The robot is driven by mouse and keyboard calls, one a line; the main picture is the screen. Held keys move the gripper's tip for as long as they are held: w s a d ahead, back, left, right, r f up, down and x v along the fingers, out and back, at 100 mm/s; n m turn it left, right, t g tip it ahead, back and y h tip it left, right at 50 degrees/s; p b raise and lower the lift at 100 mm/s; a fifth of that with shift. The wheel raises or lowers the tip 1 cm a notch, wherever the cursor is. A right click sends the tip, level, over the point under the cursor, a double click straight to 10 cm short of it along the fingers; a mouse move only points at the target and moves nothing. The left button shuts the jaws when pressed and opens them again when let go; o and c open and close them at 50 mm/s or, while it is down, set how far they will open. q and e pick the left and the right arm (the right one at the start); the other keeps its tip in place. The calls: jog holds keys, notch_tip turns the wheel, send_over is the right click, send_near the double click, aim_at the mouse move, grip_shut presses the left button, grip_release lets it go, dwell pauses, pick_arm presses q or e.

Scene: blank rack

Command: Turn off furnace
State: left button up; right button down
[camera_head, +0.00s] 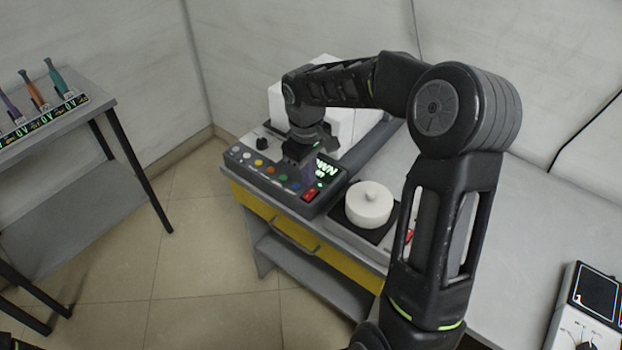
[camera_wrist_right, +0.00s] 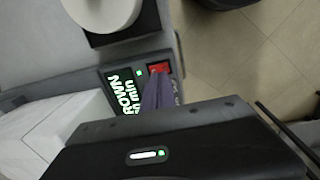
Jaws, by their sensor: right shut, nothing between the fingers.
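The furnace is a white box (camera_head: 340,122) on the bench, partly hidden by my right arm. A dark control panel (camera_head: 247,168) in front of it carries a row of coloured buttons, a lit green display (camera_head: 325,169) and a red switch (camera_head: 310,195). My right gripper (camera_head: 308,176) points down over the panel, close to the red switch, and is shut and empty. In the right wrist view the closed fingertips (camera_wrist_right: 159,82) lie just beside the red switch (camera_wrist_right: 158,67); I cannot tell if they touch it. The display (camera_wrist_right: 122,92) reads partly "ROWN" and "min".
A round white lidded pot (camera_head: 369,205) stands on a dark plate right of the panel. A white instrument (camera_head: 584,310) sits at the lower right. A rack table (camera_head: 60,128) with several coloured-handled tools stands left. The floor between is clear.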

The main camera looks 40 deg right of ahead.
aim_at(312, 191)
notch_tip(312, 191, up, 9)
jog(key=shift+a+b, duration=0.2)
jog(key=shift+b, duration=0.2)
jog(key=shift+w+h+b, duration=0.1)
jog(key=shift+h+b, duration=0.3)
jog(key=shift+b, duration=0.8)
jog(key=f, duration=0.4)
jog(key=d+f+p, duration=0.1)
jog(key=f, duration=0.8)
jog(key=shift+w+d, duration=0.25)
jog(key=shift+f+p, duration=0.3)
jog(key=shift+f, duration=0.1)
